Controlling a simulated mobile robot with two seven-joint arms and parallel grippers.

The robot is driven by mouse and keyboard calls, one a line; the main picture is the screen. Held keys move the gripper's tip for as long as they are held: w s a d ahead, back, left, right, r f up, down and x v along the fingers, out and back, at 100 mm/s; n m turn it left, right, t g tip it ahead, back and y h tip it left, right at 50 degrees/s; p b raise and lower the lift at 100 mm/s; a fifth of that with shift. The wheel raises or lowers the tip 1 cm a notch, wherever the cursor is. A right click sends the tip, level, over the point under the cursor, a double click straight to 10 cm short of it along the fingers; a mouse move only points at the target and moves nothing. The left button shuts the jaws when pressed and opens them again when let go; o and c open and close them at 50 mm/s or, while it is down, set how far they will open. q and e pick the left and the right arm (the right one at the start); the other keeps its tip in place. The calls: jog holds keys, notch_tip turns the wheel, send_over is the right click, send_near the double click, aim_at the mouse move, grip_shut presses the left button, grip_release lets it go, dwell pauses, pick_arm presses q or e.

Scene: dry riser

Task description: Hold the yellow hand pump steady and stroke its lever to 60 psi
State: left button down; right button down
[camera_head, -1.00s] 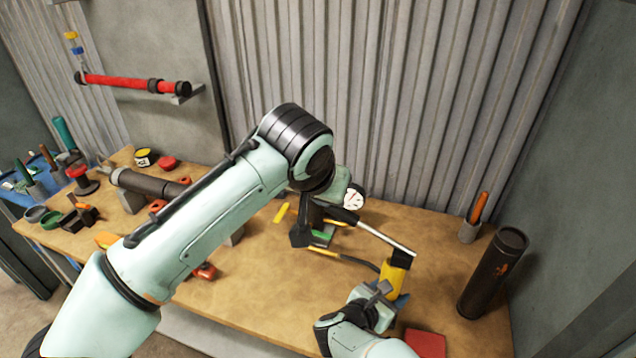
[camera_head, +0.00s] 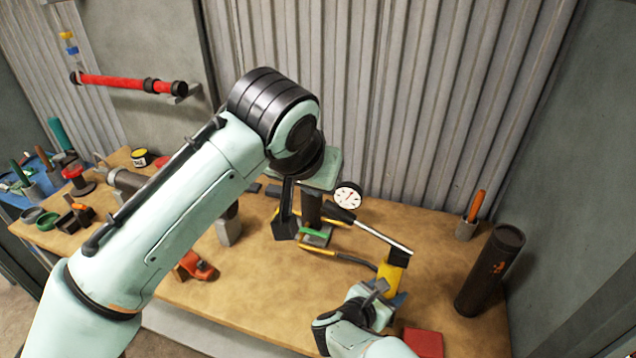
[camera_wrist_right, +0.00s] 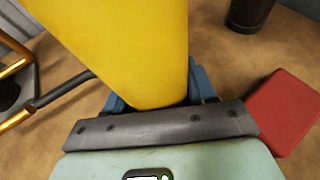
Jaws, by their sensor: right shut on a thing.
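The yellow hand pump (camera_head: 389,274) stands upright at the right of the bench, with a black head. Its lever, a silver rod (camera_head: 378,232) with a black grip (camera_head: 340,212), slants up to the left. My right gripper (camera_head: 388,298) is shut on the pump's lower body; the yellow body (camera_wrist_right: 125,45) fills the upper middle of the right wrist view, between blue finger pads. My left gripper (camera_head: 292,220) hangs left of the lever grip, apart from it; its jaw opening is unclear. A white round gauge (camera_head: 348,196) stands behind the grip; its reading is too small to tell.
A black hose (camera_head: 355,260) and yellow-handled tool lie left of the pump. A red block (camera_head: 424,342) lies in front. A dark cylinder (camera_head: 490,272) stands at right, before a cup (camera_head: 466,229). An orange-red clamp-like item (camera_head: 190,266) lies left.

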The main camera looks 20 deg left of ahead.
jog(key=shift+c, duration=1.4)
grip_release()
jog(key=v, duration=1.2)
jog(key=shift+f, duration=0.1)
